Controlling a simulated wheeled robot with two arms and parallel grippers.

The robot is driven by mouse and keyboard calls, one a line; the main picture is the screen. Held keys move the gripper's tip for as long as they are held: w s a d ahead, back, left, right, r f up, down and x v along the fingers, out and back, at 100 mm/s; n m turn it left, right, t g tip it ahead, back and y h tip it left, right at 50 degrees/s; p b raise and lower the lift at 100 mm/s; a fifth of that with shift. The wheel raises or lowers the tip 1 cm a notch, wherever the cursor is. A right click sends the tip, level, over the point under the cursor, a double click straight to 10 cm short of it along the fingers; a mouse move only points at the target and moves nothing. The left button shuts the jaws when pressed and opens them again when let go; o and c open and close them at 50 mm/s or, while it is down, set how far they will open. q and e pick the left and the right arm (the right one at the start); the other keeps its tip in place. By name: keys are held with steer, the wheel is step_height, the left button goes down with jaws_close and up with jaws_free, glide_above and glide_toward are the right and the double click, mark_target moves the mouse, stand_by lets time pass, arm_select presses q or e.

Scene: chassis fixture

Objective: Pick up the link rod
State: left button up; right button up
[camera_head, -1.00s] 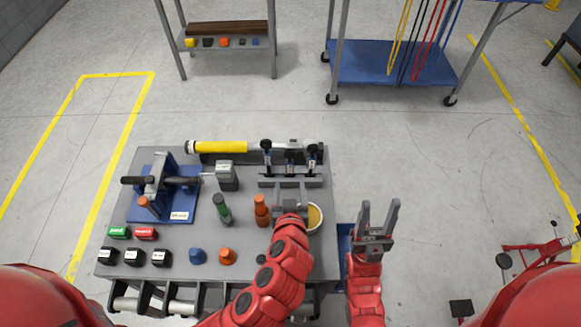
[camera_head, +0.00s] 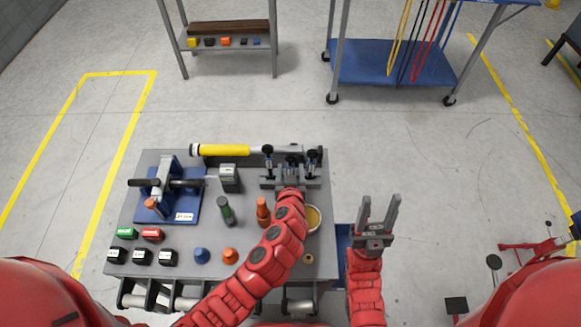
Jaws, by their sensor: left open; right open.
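I cannot tell for sure which part is the link rod. A long bar with a yellow sleeve and grey shaft (camera_head: 225,151) lies along the table's back edge. A dark bar (camera_head: 186,183) sits across the blue fixture (camera_head: 162,211) at the left. My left gripper (camera_head: 288,178) is over the grey clamp fixture (camera_head: 309,181) at the back right, with nothing seen held. Its fingers are partly hidden by the wrist and blend with the fixture. My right gripper (camera_head: 379,212) is open, empty and pointing forward, right of the table.
The grey table (camera_head: 196,233) holds a green bottle (camera_head: 226,212), an orange bottle (camera_head: 263,212), a grey block (camera_head: 229,184), a yellow-filled bowl (camera_head: 313,218), cones and small boxes. A blue surface (camera_head: 343,239) is beside the table's right edge.

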arm_select(q)
jaws_close()
stand_by(0.3)
stand_by(0.4)
step_height(320, 180, up, 17)
steer(key=b, duration=0.3)
steer(key=shift+r, duration=0.55)
